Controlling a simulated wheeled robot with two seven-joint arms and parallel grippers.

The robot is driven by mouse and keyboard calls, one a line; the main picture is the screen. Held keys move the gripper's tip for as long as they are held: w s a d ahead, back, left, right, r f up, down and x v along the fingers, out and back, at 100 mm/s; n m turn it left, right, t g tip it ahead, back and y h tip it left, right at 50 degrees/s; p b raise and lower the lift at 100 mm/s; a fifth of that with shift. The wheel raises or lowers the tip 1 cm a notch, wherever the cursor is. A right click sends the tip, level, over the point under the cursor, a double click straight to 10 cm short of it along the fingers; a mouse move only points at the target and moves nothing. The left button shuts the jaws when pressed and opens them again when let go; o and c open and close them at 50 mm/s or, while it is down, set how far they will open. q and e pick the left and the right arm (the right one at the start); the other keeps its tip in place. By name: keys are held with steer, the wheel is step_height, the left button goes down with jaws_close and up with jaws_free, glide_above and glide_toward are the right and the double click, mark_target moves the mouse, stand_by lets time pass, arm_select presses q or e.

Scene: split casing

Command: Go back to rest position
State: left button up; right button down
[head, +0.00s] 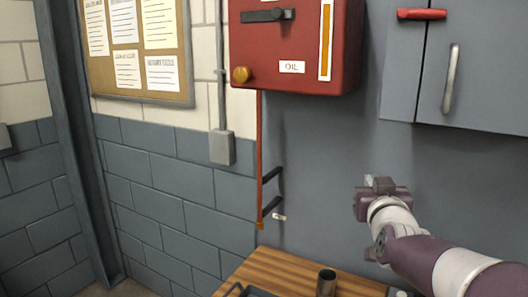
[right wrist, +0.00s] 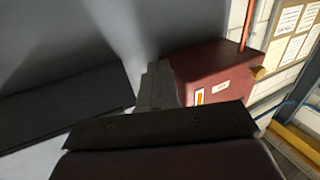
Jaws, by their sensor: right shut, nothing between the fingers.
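My right gripper (head: 377,184) is raised in front of the grey wall panel, at the right of the head view. It is below the wall cabinet and to the lower right of the red oil box. In the right wrist view its fingers (right wrist: 158,84) are together with nothing between them. My right arm comes in from the lower right corner. My left gripper is in neither view.
A red oil box (head: 290,50) hangs on the wall; it also shows in the right wrist view (right wrist: 213,75). A grey cabinet (head: 490,80) hangs at upper right. Below, a wooden bench (head: 282,268) holds a dark metal cup (head: 326,283) and a black tray (head: 257,292).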

steer(key=s+a+f+g+y, duration=0.15)
steer(key=s+f+g, duration=0.4)
steer(key=f, duration=0.65)
steer(key=s+a+f+g+y, duration=0.1)
steer(key=s+a+f+g, duration=0.35)
steer(key=f, duration=0.75)
steer(key=s+f+g, duration=0.3)
steer(key=s+f, duration=0.2)
steer(key=s, duration=0.2)
steer(key=s+f+n+g, duration=0.1)
steer(key=s+f+g, duration=0.2)
steer(key=s, duration=0.5)
steer(key=shift+s+d+f, duration=0.15)
steer(key=shift+s+f, duration=0.15)
steer(key=shift+f, duration=0.6)
